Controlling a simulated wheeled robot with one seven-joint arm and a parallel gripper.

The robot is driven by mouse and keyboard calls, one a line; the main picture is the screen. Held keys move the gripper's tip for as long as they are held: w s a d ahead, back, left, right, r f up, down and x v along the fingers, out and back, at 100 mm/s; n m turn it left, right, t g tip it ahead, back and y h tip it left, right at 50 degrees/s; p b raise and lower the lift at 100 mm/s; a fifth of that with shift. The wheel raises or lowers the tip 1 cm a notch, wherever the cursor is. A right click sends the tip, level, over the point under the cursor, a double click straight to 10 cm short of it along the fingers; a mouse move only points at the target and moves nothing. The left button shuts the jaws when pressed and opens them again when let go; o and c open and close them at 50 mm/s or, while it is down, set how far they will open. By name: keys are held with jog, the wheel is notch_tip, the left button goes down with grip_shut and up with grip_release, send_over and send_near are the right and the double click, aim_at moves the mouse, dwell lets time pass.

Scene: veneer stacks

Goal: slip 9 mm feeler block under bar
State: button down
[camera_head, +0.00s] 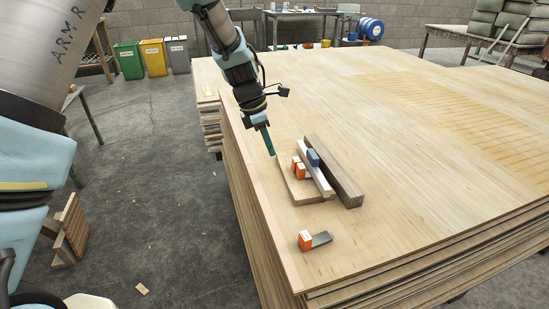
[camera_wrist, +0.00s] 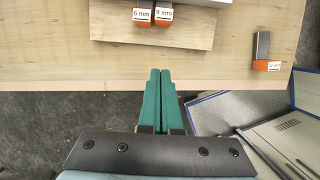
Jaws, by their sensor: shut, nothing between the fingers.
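The 9 mm feeler block (camera_head: 300,171) has an orange end with a white label and stands on a thin wooden board (camera_head: 304,194). Its "9 mm" label (camera_wrist: 163,15) reads clearly in the wrist view. The 6 mm block (camera_wrist: 140,15) is close beside it, on the left there. A pale bar (camera_head: 318,181) lies just beyond them; whether either block reaches under it I cannot tell. My gripper (camera_head: 271,153) has slim green fingers, which show together in the wrist view (camera_wrist: 159,72). It is shut and empty, apart from the blocks and short of the board.
A thick wooden beam (camera_head: 338,178) lies behind the bar, and a blue piece (camera_head: 313,158) sits by the bar. Another orange-ended block (camera_head: 305,240) lies nearer on the veneer stack (camera_head: 420,130). The stack's right side is clear.

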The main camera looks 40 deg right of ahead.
jog(key=shift+a+r, duration=0.1)
jog(key=shift+r, duration=0.15)
jog(key=c, duration=1.5)
grip_release()
jog(key=o, duration=0.5)
jog(key=w+a+r+m, duration=0.1)
jog(key=w+a, duration=0.1)
jog(key=a, duration=0.2)
jog(key=w+a+r+m, duration=0.1)
jog(key=w+a, duration=0.1)
jog(key=a, duration=0.3)
jog(key=w+a+r+m+t, duration=0.1)
jog(key=w+a, duration=0.2)
jog(key=a, duration=0.1)
jog(key=shift+a+r, duration=0.15)
jog(key=shift+a, duration=0.05)
jog(key=shift+c, duration=0.2)
jog(key=w+a+r+m+t+y, duration=0.1)
jog(key=w+a+r+m, duration=0.15)
jog(key=a, duration=1.05)
jog(key=s+a+m+y, duration=0.1)
jog(key=s+a+m, duration=0.3)
jog(key=a, duration=0.6)
jog(key=s+a+r+m+t, duration=0.1)
jog(key=s+a+m, duration=0.3)
jog(key=a, duration=0.7)
jog(key=shift+y, duration=0.4)
jog(key=shift+r+m, duration=0.1)
jog(key=shift+m, duration=0.15)
